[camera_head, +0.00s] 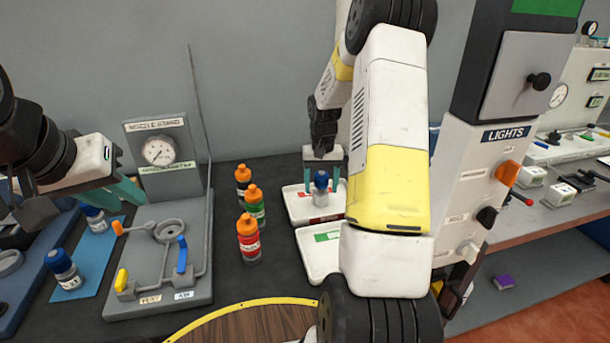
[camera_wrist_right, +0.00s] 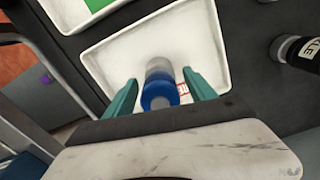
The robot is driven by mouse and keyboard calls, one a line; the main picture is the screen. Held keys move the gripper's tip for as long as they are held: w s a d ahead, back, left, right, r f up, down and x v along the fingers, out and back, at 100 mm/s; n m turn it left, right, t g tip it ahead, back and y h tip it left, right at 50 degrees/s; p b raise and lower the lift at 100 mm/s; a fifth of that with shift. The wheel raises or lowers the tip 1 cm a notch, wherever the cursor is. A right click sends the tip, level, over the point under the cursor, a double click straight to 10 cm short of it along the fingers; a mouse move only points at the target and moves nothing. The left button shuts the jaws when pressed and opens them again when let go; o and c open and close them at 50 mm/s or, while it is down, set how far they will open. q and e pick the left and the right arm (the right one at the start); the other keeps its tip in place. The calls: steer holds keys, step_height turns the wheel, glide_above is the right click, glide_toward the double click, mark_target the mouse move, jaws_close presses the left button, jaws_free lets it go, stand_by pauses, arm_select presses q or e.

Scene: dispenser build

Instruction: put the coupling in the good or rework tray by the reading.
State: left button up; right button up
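The coupling (camera_head: 321,183), a grey cylinder with a blue top, stands in the tray with the red label (camera_head: 300,207). It also shows in the right wrist view (camera_wrist_right: 160,88). My right gripper (camera_head: 322,185) is over this tray, its teal fingers either side of the coupling with visible gaps, so it is open. The tray with the green label (camera_head: 312,262) lies nearer, partly hidden by my right arm. The dial gauge (camera_head: 158,151) is on the grey test stand (camera_head: 150,232); its reading is too small to tell. My left gripper (camera_head: 122,192) is beside the stand; its opening is unclear.
Several orange-capped bottles (camera_head: 248,238) stand between the stand and trays. Two similar blue-topped pieces, one in front (camera_head: 64,270) and one behind (camera_head: 94,218), are on the blue mat (camera_head: 90,262) at left. A LIGHTS panel (camera_head: 505,134) rises at right.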

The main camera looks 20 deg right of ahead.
step_height(320, 180, up, 12)
steer(key=shift+f, duration=0.1)
steer(key=s+a+r+n+t, duration=0.1)
steer(key=s+a+r+t, duration=0.1)
steer(key=s+a+r, duration=0.5)
steer(key=s+a+r+n+t+y, duration=0.1)
steer(key=s+a+r+t, duration=0.1)
steer(key=s, duration=0.7)
steer(key=s+a+r+n+t+y, duration=0.1)
steer(key=s+a+r+t, duration=0.1)
steer(key=s+a, duration=0.3)
steer(key=s+r, duration=0.1)
steer(key=s, duration=0.3)
steer(key=shift+s+r+n, duration=0.3)
steer(key=shift+s+r, duration=0.1)
steer(key=shift+a, duration=0.1)
